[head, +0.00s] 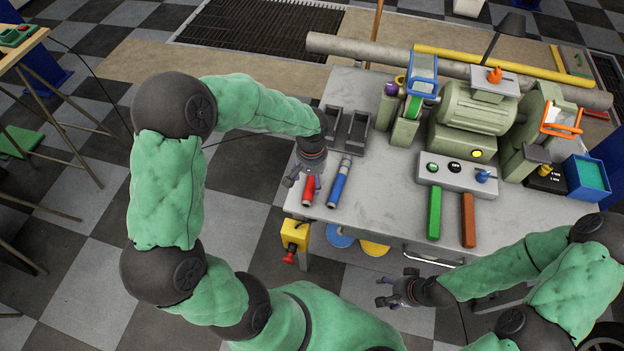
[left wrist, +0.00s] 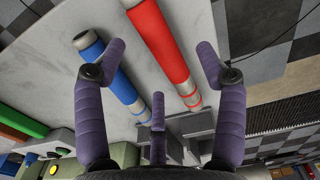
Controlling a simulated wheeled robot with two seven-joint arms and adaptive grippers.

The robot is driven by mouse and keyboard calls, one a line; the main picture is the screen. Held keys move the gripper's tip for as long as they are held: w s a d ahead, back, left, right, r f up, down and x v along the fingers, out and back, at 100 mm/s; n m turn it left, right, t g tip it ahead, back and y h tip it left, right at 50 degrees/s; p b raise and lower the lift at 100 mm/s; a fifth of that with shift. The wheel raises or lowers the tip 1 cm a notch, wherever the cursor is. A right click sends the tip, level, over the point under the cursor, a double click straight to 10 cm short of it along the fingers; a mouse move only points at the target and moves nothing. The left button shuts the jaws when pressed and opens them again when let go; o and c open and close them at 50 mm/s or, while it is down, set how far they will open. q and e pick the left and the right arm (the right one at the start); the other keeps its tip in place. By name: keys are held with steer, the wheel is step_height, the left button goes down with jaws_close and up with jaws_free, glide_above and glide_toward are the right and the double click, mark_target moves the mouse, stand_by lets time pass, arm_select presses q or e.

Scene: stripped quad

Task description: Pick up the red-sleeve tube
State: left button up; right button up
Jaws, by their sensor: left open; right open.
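The red-sleeve tube (head: 308,190) lies on the grey table at its left edge. In the left wrist view the red tube (left wrist: 162,45) runs between the spread fingers, and nothing shows it gripped. My left gripper (head: 306,180) is open just above the tube and partly covers it in the head view; its fingers also show in the left wrist view (left wrist: 158,60). A blue-sleeve tube (head: 339,187) lies beside the red one, to its right. My right gripper (head: 388,290) is open and empty in front of the table, low and away from both tubes.
A dark two-slot holder (head: 350,130) stands behind the tubes. A bench grinder (head: 475,108), a switch box (head: 457,175), green (head: 435,213) and brown (head: 468,220) bars and a blue bin (head: 587,177) occupy the right side. Table surface (head: 385,200) right of the blue tube is clear.

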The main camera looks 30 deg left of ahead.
mark_target(313, 185)
arm_select(q)
step_height(313, 185, down, 4)
steer(key=shift+d+f+b, duration=0.1)
steer(key=shift+d+b, duration=0.05)
steer(key=shift+b, duration=0.5)
steer(key=c, duration=1.2)
steer(key=shift+c, duration=0.2)
